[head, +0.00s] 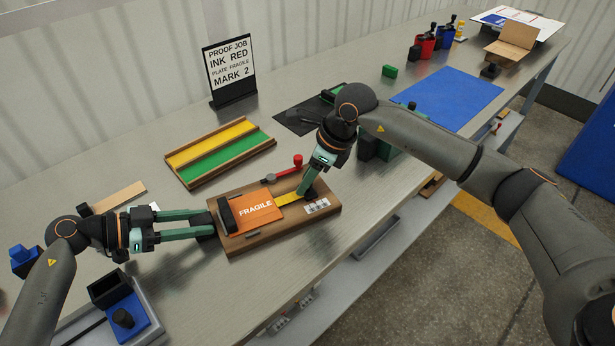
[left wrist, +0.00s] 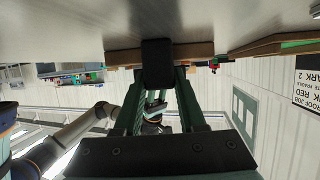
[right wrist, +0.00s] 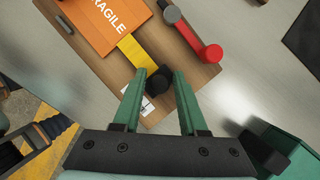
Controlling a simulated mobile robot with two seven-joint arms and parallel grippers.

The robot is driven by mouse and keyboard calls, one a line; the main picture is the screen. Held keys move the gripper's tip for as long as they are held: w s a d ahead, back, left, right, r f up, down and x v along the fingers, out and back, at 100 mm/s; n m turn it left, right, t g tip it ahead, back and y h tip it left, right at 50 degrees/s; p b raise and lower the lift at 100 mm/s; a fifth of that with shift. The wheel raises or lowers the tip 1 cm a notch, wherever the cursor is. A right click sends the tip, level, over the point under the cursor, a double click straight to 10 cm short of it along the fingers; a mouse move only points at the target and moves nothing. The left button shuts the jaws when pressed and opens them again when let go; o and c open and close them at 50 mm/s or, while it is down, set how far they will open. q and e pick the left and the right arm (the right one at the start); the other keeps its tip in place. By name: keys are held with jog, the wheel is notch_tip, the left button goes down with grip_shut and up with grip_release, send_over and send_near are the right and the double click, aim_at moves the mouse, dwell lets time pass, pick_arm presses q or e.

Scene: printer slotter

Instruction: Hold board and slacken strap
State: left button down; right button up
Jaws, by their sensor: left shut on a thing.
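The brown wooden board (head: 235,243) lies on the bench with an orange plate (head: 254,211) marked FRAGILE on it. A yellow strap (head: 288,199) runs from the plate toward the board's right end; it also shows in the right wrist view (right wrist: 133,50). A red-knobbed lever (head: 285,173) sits at the board's back edge. My left gripper (head: 207,225) is shut on a black grip (left wrist: 157,62) at the board's left end.
A tray with yellow and green strips (head: 220,150) stands behind the board. A sign (head: 230,75) stands farther back. A blue-and-black device (head: 122,312) is at the front left. The bench's front edge is close to the board.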

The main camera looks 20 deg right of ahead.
grip_shut()
dwell(1.1)
